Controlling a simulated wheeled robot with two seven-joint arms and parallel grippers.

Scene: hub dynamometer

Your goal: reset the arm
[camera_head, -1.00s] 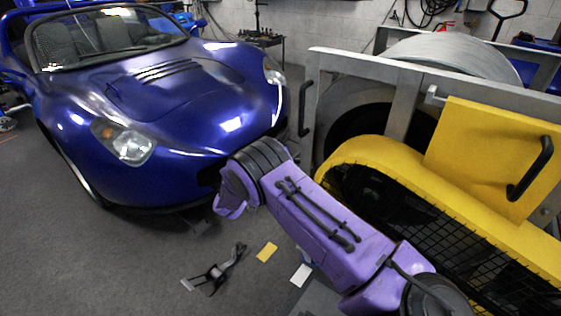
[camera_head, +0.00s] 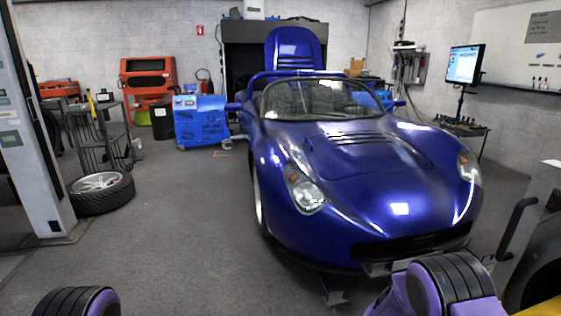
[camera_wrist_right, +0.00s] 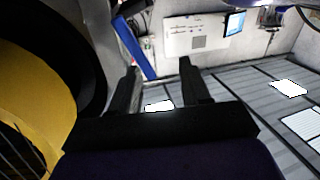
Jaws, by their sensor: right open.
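My right gripper (camera_wrist_right: 158,68) shows in the right wrist view, with its two dark fingers apart and nothing between them. In the head view, a purple and black part of my right arm (camera_head: 440,288) shows at the bottom right, in front of the car's nose in the picture. A dark, ringed part of my left arm (camera_head: 76,303) just shows at the bottom left. My left gripper is out of view.
A blue sports car (camera_head: 365,170) stands in the middle right. A metal frame with a black handle (camera_head: 516,228) is at the right edge. A loose wheel (camera_head: 101,190) lies by a pillar (camera_head: 35,130) at left. The floor (camera_head: 170,235) between is clear.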

